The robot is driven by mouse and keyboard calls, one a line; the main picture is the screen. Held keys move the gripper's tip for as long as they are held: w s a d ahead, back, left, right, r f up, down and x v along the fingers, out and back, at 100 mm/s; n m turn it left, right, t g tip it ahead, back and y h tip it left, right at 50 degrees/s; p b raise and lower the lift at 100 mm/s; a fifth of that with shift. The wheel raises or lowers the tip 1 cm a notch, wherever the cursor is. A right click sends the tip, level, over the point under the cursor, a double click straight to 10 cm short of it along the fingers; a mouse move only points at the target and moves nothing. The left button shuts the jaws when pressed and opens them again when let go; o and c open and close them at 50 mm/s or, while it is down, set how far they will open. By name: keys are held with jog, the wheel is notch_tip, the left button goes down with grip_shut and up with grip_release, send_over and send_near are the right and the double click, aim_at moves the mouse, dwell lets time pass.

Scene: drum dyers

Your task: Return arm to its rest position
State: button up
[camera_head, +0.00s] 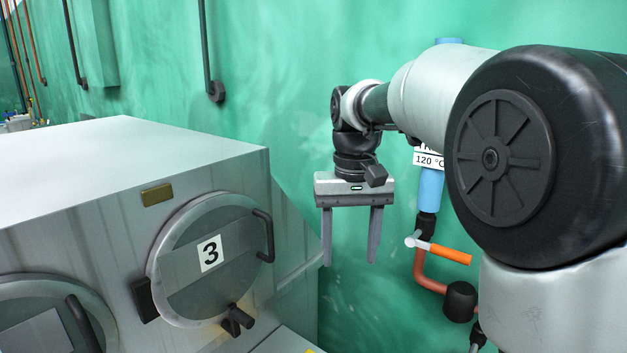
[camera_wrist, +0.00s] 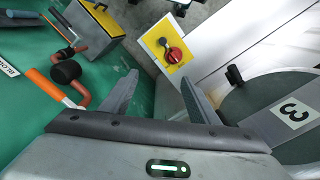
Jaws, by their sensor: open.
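My gripper (camera_head: 350,236) hangs with its two fingers pointing down, apart and empty, in front of the green wall. It is to the right of the grey drum machine and to the left of the blue pipe. In the wrist view my gripper (camera_wrist: 158,98) shows its two fingers spread with nothing between them. My arm reaches in from the right side of the head view, bent down at the wrist.
The machine's round door marked 3 (camera_head: 190,275) is shut, left of my gripper. An orange-handled valve (camera_head: 450,253) sits right of it on piping. The wrist view shows a red knob on a yellow plate (camera_wrist: 160,38) and a yellow-topped grey box (camera_wrist: 85,50).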

jog(key=s+d+t+p, duration=0.1)
jog(key=s+d+t, duration=0.1)
jog(key=s, duration=0.8)
jog(key=s+d+m+t+p, duration=0.1)
jog(key=s+d+t, duration=0.2)
jog(key=s, duration=0.8)
jog(key=shift+d+r+t+p, duration=0.3)
jog(key=shift+d+r+p, duration=0.15)
jog(key=shift+d, duration=0.75)
